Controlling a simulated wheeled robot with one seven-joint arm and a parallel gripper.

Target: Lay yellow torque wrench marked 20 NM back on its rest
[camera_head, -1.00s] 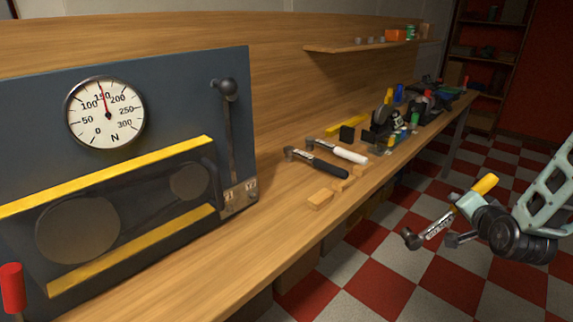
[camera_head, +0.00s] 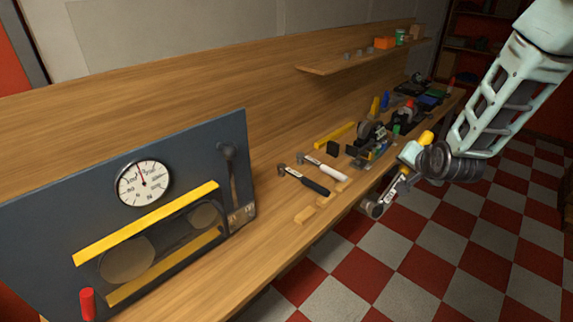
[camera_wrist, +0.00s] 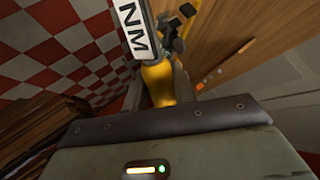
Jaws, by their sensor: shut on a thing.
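My gripper (camera_head: 411,153) is shut on the yellow torque wrench (camera_head: 390,190), beside the bench's front edge. The yellow handle end sticks up above the jaws, and the head hangs down to the left. In the wrist view the wrench (camera_wrist: 157,85) shows its yellow handle and a white label reading "NM"; the number is out of view. A black-handled wrench (camera_head: 305,180) and a white-handled wrench (camera_head: 326,169) lie on the bench. Small wooden blocks (camera_head: 305,215) sit in a row near the front edge, beside the handle ends; I cannot tell which one is the wrench's rest.
The wooden bench (camera_head: 270,245) runs along the wall. A panel with a force gauge (camera_head: 144,183) and lever stands at left. Clamps and other tools (camera_head: 372,135) crowd the bench farther back. A shelf (camera_head: 345,62) hangs above. Checkered floor is open at right.

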